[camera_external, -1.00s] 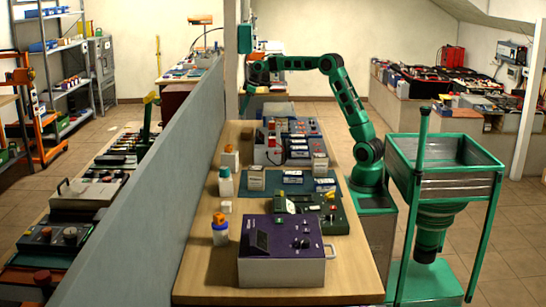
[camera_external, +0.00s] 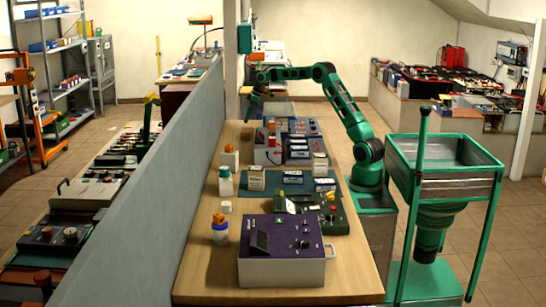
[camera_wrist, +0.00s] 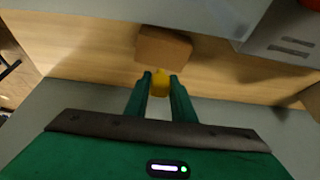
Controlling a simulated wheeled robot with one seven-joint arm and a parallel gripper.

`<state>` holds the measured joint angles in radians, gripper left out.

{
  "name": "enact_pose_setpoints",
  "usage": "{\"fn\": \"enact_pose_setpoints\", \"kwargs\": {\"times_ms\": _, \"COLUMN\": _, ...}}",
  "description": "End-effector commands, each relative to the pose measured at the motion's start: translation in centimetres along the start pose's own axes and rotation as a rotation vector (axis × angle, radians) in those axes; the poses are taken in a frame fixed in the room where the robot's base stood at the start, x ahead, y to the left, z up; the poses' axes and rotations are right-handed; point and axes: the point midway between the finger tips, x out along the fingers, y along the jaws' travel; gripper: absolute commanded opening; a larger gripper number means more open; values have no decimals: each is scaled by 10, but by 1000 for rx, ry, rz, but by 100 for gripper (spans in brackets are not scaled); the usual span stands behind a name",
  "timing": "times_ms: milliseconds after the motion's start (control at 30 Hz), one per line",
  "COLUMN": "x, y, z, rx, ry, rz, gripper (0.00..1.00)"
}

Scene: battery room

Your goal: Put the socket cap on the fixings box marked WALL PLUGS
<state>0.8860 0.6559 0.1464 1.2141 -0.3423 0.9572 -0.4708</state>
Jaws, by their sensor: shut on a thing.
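My gripper (camera_wrist: 160,84) is shut on a small yellow piece (camera_wrist: 160,86), which looks like the socket cap, held between the fingertips in the wrist view. In the external view my gripper (camera_external: 251,114) is over the far left end of the bench, and the piece is too small to make out. A plain brown block or box (camera_wrist: 163,47) lies just beyond the fingertips in the wrist view. Small white-labelled boxes stand mid-bench, including one at the left (camera_external: 256,179) and one at the right (camera_external: 324,185). Their print is too small to read, so I cannot tell which is marked WALL PLUGS.
A grey partition (camera_external: 165,170) runs along the bench's left side. A purple instrument (camera_external: 285,250) stands at the near end and a grey device (camera_external: 267,150) farther back. Bottles, including one with an orange top (camera_external: 220,229), line the left. Bare wood (camera_external: 205,275) shows at the near left.

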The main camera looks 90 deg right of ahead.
Motion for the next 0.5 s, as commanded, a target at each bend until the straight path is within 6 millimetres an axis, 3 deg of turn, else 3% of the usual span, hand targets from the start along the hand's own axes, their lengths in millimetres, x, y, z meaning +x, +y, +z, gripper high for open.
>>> {"fn": "enact_pose_setpoints", "kwargs": {"times_ms": 300, "x": 33, "y": 0, "z": 14, "rx": 1, "ry": -1, "rz": -1, "gripper": 2}}
{"fn": "enact_pose_setpoints", "kwargs": {"times_ms": 500, "x": 36, "y": 0, "z": 15, "rx": -1, "ry": 0, "rz": 1, "gripper": 2}}
